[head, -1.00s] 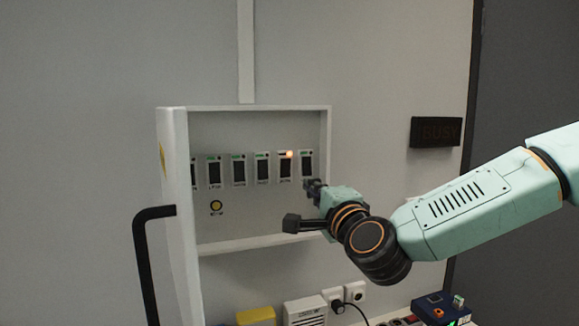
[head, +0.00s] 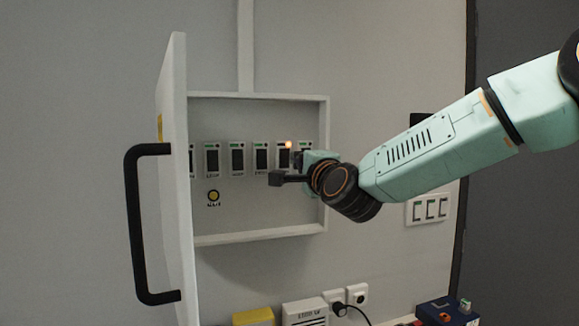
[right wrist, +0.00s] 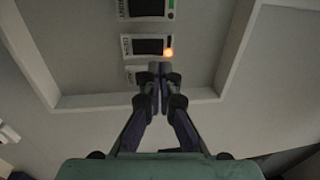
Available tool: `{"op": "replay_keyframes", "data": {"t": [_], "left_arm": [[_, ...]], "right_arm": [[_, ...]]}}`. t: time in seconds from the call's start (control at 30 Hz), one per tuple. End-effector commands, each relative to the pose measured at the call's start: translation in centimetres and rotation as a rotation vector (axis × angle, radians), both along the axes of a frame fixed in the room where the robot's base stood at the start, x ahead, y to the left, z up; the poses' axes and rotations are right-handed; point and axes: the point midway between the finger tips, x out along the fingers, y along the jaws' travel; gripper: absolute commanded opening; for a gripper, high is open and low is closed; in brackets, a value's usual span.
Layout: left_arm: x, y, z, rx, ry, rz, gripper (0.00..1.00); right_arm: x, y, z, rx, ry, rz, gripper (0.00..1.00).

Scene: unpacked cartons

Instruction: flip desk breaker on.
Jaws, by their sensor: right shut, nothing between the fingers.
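My right gripper (head: 297,160) is shut and empty, in front of the right end of the row. In the right wrist view its fingertips (right wrist: 160,72) partly cover the last breaker (right wrist: 135,75), beside the lit one. Contact cannot be told. My left gripper is not in view.
The box's white door (head: 174,200) stands open at the left, with a black handle (head: 131,215). A yellow round button (head: 213,196) sits below the breakers. A switch plate (head: 428,208) is on the wall at right, and sockets (head: 357,293) are below.

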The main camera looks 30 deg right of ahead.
Motion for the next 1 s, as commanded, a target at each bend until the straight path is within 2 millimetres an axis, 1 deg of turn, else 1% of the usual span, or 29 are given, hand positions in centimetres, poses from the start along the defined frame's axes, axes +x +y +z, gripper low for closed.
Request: {"op": "replay_keyframes", "data": {"t": [0.03, 0.2, 0.4, 0.57, 1.0], "left_arm": [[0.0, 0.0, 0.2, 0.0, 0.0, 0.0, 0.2], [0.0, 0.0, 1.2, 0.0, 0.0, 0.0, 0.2], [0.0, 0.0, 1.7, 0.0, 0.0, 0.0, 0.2], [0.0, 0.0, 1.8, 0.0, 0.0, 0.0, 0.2], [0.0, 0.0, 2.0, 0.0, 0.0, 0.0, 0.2]], "right_arm": [[1.0, -0.3, 0.0, -0.005, 0.003, -0.003, 0.0], [3.6, -0.9, 0.6, -0.004, 0.002, -0.001, 0.0], [5.5, -1.3, 0.8, -0.002, 0.001, -0.001, 0.0], [6.1, -1.5, 0.8, -0.001, 0.0, 0.0, 0.0], [6.4, -1.5, 0.9, 0.0, 0.004, -0.001, 0.0]]}}
